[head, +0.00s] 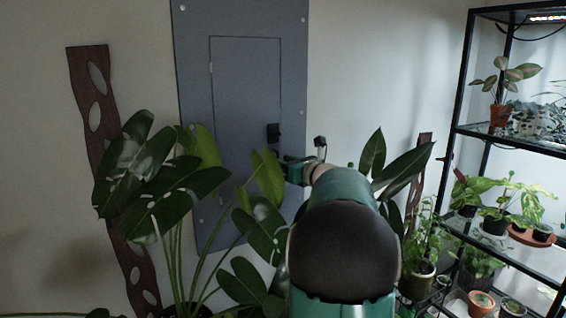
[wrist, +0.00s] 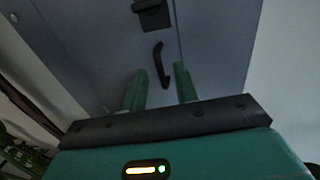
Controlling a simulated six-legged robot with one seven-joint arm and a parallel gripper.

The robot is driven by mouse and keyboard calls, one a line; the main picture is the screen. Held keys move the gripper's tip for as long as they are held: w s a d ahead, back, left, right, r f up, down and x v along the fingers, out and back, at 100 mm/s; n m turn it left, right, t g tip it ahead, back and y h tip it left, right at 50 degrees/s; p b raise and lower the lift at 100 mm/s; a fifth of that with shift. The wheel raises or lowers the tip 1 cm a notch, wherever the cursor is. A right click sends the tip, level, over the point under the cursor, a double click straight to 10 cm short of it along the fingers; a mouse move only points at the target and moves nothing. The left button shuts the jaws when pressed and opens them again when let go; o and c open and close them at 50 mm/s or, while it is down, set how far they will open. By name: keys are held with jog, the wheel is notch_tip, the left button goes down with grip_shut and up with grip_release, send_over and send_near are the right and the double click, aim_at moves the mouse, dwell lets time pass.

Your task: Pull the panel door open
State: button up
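The grey panel door (head: 235,90) is set in a wall-mounted grey panel (head: 190,60) and looks shut. A black latch block (head: 273,132) sits near its right edge and also shows at the top of the wrist view (wrist: 152,13). A curved black handle (wrist: 159,58) is below the latch in the wrist view. My gripper (wrist: 160,70) is open, its two green fingers apart on either side of the handle's lower part. I cannot tell whether the handle is between the fingertips or just beyond them.
A large leafy plant (head: 150,180) stands in front of the panel's lower left, its leaves overlapping the door. A brown wavy board (head: 88,110) leans at left. A black-framed glass shelf (head: 455,130) with several potted plants stands at right.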

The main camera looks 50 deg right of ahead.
jog(key=shift+w, duration=0.5)
grip_shut()
jog(key=shift+s, duration=0.15)
